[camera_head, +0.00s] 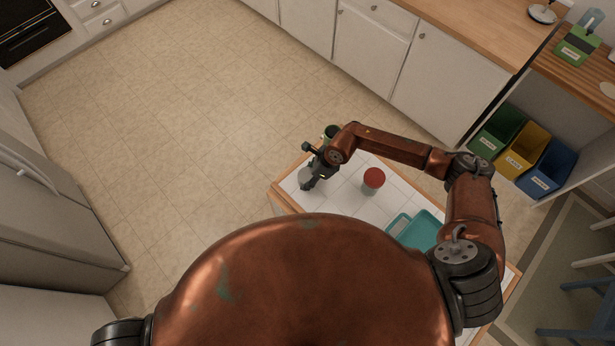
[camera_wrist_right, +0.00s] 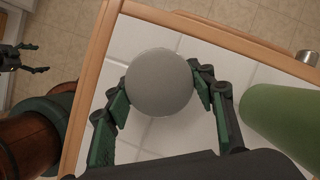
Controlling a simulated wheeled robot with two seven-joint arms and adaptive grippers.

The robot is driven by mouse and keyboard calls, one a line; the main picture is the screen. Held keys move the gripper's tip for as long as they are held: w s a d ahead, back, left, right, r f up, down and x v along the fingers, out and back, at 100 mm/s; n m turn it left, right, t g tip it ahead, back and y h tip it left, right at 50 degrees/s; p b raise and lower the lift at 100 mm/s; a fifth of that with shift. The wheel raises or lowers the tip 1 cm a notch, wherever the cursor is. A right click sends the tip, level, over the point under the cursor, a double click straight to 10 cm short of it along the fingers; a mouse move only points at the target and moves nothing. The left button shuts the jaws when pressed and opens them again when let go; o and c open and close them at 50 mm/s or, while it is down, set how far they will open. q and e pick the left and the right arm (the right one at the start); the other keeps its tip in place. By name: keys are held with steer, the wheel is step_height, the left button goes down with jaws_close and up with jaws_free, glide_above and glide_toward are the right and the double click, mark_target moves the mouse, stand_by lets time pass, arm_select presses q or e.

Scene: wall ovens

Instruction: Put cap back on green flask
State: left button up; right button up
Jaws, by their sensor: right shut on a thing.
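My right gripper (camera_head: 311,183) is over the left end of the white-tiled table. In the right wrist view its fingers (camera_wrist_right: 160,95) are shut on a round, plain grey thing (camera_wrist_right: 160,82), which looks like the cap. Its underside is hidden, so I cannot tell whether it touches the tiles. The green flask (camera_wrist_right: 284,120) is at the right of that view, apart from the grey thing and cut off by the frame. In the head view it looks dark green (camera_head: 332,131), behind my right wrist. My left gripper (camera_wrist_right: 20,56) shows only at the wrist view's left edge, fingers apart and empty.
A red-topped container (camera_head: 373,178) stands on the table (camera_head: 345,200), right of my right gripper. A teal tray (camera_head: 422,231) lies further right, near my arm. A small metal thing (camera_wrist_right: 307,57) is by the table edge. Open floor lies beyond the table's left end.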

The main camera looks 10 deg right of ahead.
mark_target(307, 176)
steer(key=shift+r, duration=0.5)
steer(key=v, duration=0.1)
steer(key=b+v, duration=0.1)
steer(key=shift+s+a+r, duration=0.1)
steer(key=shift+r, duration=0.3)
steer(key=s+d+r+b, duration=0.3)
steer(key=s+d+r, duration=0.4)
steer(key=s+r, duration=0.2)
steer(key=shift+s+d+r, duration=0.2)
steer(key=shift+s, duration=0.9)
